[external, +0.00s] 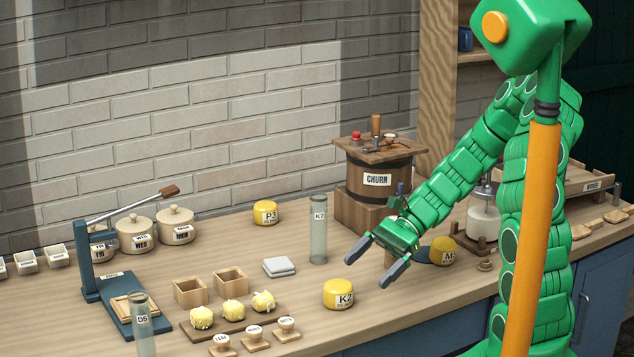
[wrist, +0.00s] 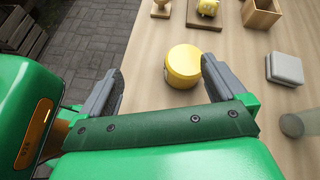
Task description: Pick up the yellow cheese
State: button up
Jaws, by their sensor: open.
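A yellow cheese, a round block labelled K2 (external: 339,294), stands on the wooden counter near its front edge. In the wrist view a yellow round block, likely the same one (wrist: 183,64), lies beyond my fingertips, closer to the right finger. My gripper (external: 368,268) is open and empty, above the counter and just behind and right of the K2 block. Its two fingers also show in the wrist view (wrist: 160,72). Two similar blocks stand apart: P3 (external: 265,213) at the back and a darker one marked M (external: 442,250) beside my forearm.
A grey slab (external: 279,267), small wooden boxes (external: 230,283) and several yellow lumps (external: 233,310) on a board lie to the left. The churn (external: 379,181) stands behind. The counter's front edge is close to K2.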

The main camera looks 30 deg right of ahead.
aim_at(325, 301)
jog(key=w+f+m, duration=0.1)
jog(key=w+f+m+t+y, duration=0.1)
jog(key=w+f+m, duration=0.1)
jog(key=shift+d+m, duration=0.3)
jog(key=shift+m, duration=0.1)
jog(key=shift+a+f+t+y, duration=0.1)
jog(key=shift+a+t+y, duration=0.05)
jog(key=shift+t+y, duration=0.15)
jog(key=shift+x, duration=3.75)
jog(key=shift+f, duration=0.15)
jog(key=shift+c, duration=0.2)
jog(key=c, duration=1.1)
